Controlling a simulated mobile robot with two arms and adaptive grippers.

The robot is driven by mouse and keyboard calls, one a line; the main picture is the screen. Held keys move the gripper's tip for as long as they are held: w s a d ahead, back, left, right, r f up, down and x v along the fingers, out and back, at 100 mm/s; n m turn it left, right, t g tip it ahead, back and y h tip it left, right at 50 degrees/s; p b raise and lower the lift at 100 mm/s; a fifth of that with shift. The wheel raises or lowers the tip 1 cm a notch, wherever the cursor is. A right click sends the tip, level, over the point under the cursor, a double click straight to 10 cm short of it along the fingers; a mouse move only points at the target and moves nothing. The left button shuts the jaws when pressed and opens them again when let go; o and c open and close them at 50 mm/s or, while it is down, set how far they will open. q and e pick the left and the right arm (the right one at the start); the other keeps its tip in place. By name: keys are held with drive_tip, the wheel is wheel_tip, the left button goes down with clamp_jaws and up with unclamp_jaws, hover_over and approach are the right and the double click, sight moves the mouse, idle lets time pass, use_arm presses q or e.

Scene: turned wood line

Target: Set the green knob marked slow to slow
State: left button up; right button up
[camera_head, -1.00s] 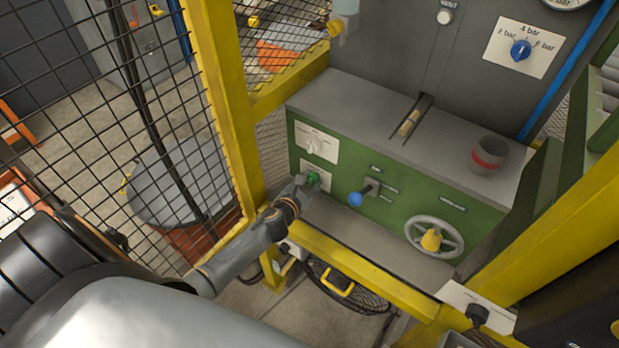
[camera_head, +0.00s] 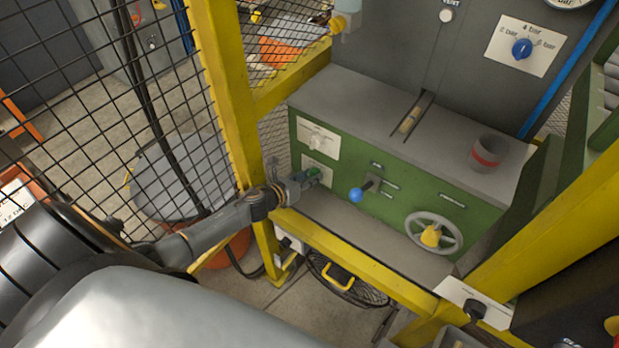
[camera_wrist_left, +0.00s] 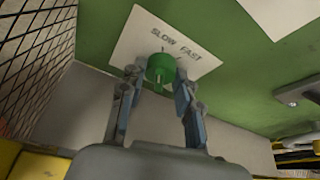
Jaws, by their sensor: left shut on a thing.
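The green knob (camera_head: 313,173) sits on a white plate (camera_head: 325,166) on the front of the green machine. In the left wrist view the knob (camera_wrist_left: 161,68) is in front of a plate (camera_wrist_left: 200,60) lettered SLOW and FAST, with SLOW to the left. My left gripper (camera_head: 306,177) is at the knob, and in the left wrist view its fingers (camera_wrist_left: 160,78) are on both sides of it, shut on it. The knob's pointer setting cannot be made out clearly. My right gripper is not in view.
A white knob (camera_head: 317,143) on its own plate sits just above. A blue-balled lever (camera_head: 356,195) and a grey handwheel (camera_head: 434,234) are to the right.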

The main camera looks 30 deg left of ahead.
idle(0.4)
use_arm(q)
drive_tip(key=o, duration=1.2)
drive_tip(key=shift+c, duration=0.2)
